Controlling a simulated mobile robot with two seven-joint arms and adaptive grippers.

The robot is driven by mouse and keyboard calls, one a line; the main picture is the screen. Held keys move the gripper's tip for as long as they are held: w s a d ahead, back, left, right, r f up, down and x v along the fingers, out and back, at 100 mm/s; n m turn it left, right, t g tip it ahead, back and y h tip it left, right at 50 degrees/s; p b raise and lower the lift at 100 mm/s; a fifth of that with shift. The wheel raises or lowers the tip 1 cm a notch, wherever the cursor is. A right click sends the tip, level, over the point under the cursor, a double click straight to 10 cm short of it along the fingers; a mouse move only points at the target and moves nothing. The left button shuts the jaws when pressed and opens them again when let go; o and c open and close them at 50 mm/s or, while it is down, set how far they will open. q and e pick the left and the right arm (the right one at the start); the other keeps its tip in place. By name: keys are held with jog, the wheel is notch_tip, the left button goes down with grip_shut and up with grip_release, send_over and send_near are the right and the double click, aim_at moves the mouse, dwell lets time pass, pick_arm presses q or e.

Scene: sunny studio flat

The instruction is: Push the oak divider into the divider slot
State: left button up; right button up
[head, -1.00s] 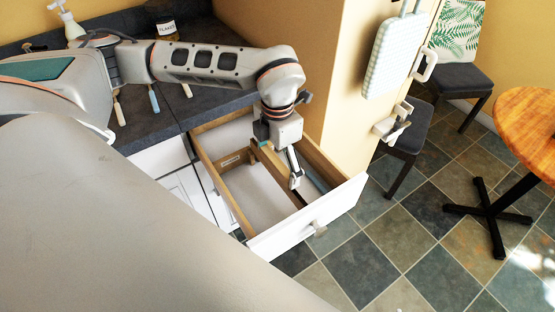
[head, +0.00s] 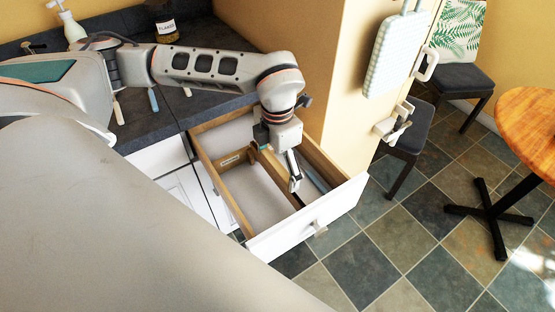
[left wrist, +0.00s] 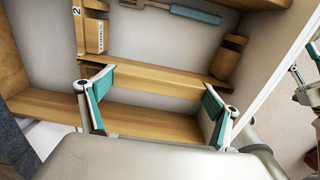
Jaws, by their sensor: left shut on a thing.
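The oak divider (head: 272,168) is a long wooden strip inside the open drawer (head: 229,203), running front to back. My left gripper (head: 294,184) reaches down into the drawer at the divider. In the left wrist view the divider (left wrist: 155,82) spans between the two teal-padded fingertips of my left gripper (left wrist: 158,84), which is shut on it.
A blue-handled utensil (left wrist: 195,14) lies in the compartment beyond the divider. The yellow wall panel (head: 350,85) stands close to the drawer's right side. The dark countertop (head: 200,98) lies behind left. The left compartment floor (head: 258,190) looks clear.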

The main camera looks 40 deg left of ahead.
pick_arm(q)
jog(key=shift+f+b, duration=0.55)
jog(key=shift+f, duration=0.7)
dwell(0.8)
jog(key=shift+s+f, duration=0.1)
jog(key=shift+f, duration=0.3)
dwell(1.3)
jog(key=o, duration=0.9)
jog(key=shift+r, duration=0.1)
jog(key=shift+r+p, duration=1.4)
jog(key=shift+r, duration=0.35)
jog(key=shift+r+p, duration=1.25)
jog(key=shift+r, duration=0.55)
jog(key=shift+f, duration=0.1)
